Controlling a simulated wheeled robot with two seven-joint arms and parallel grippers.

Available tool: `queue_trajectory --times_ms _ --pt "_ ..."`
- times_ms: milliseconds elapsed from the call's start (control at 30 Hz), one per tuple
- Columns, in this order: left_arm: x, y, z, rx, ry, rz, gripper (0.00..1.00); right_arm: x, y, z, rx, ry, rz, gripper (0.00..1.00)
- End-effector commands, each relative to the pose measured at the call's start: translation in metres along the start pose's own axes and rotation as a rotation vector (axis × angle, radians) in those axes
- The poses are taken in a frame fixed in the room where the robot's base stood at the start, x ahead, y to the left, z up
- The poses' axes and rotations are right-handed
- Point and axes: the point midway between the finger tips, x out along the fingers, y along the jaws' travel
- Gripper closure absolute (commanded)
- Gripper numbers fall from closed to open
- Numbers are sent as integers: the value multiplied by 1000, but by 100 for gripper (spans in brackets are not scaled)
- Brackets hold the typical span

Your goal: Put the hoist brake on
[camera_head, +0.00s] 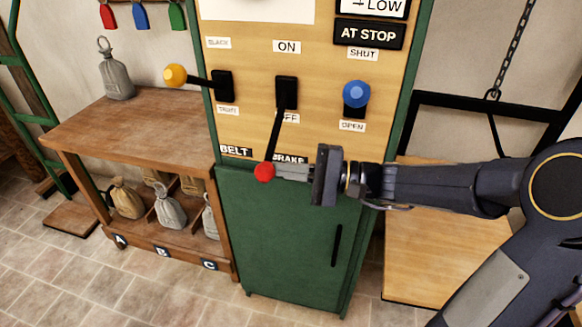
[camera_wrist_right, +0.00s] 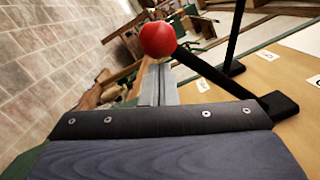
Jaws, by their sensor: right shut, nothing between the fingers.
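An ON label (camera_head: 287,46) sits above the mount. My right gripper (camera_head: 292,172) is shut and empty, its fingertips just right of the red knob. In the right wrist view the red knob (camera_wrist_right: 157,39) shows just beyond the shut fingers (camera_wrist_right: 157,85). I cannot tell whether they touch it. My left gripper is out of view.
A yellow-knobbed belt lever (camera_head: 174,75) sticks out left of the brake lever. A blue-knobbed lever (camera_head: 356,94) is to the right, between SHUT and OPEN labels. A wooden bench (camera_head: 130,125) with a grey weight (camera_head: 115,72) stands at left.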

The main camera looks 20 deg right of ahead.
Motion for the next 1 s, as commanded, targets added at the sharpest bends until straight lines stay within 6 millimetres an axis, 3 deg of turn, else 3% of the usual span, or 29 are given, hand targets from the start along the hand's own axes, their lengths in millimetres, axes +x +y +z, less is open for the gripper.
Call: queue_trajectory --times_ms 367,1000 --pt "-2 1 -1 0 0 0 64 0 -1 2 7 0 -1 100" --pt "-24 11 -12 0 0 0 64 3 -16 24 150 -5 -18 100"
